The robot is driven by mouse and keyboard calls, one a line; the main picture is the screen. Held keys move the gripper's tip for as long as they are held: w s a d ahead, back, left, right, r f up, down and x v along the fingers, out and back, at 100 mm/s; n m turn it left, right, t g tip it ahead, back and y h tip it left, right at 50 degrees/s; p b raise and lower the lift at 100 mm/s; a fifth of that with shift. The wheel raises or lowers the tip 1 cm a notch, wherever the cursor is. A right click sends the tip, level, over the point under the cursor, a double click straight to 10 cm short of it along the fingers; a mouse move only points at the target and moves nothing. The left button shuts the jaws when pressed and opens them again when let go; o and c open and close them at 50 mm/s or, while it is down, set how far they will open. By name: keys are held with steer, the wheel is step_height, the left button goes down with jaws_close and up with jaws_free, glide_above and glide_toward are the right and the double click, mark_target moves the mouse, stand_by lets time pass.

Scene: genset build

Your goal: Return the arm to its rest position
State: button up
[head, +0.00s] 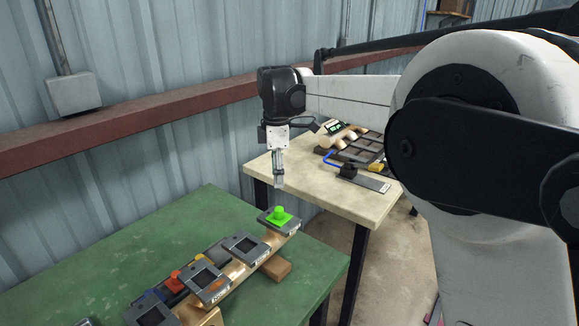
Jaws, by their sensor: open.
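My arm reaches in from the right of the head view, across the upper middle. My gripper (279,183) points down at the end of it, above the gap between the green table and the pale table. It is empty, and its fingertips are small in this view. It hangs above and close to a grey square plate carrying a bright green knobbed piece (280,216), apart from it as far as I can see. That piece is at the far end of a wooden rail (238,271) on the green table.
The green table (110,250) holds grey square frames (246,248) and a red piece (174,282) along the rail. The pale table (318,196) behind carries a dark compartment tray (355,148) and a black block (348,170). A brown beam (130,124) runs along the corrugated wall.

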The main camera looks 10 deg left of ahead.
steer(key=s+d+r+m+t+y, duration=0.1)
steer(key=s+d+r+m+t, duration=0.15)
steer(key=s+d+m, duration=0.7)
steer(key=s+d+r+m+t, duration=0.15)
steer(key=d+r, duration=0.25)
steer(key=d, duration=1.2)
steer(key=s+d+f+m+t, duration=0.1)
steer(key=s+d+f+m, duration=0.4)
steer(key=s+d, duration=0.2)
steer(key=s+d+f+m+t+h, duration=0.1)
steer(key=s+d+f+m+t, duration=0.1)
steer(key=s+d+f+m, duration=0.3)
steer(key=s+d+m+b, duration=0.1)
steer(key=s+d, duration=0.2)
steer(key=s, duration=0.3)
steer(key=shift+s+d+f, duration=0.15)
steer(key=shift+s+d, duration=0.05)
steer(key=shift+s, duration=0.1)
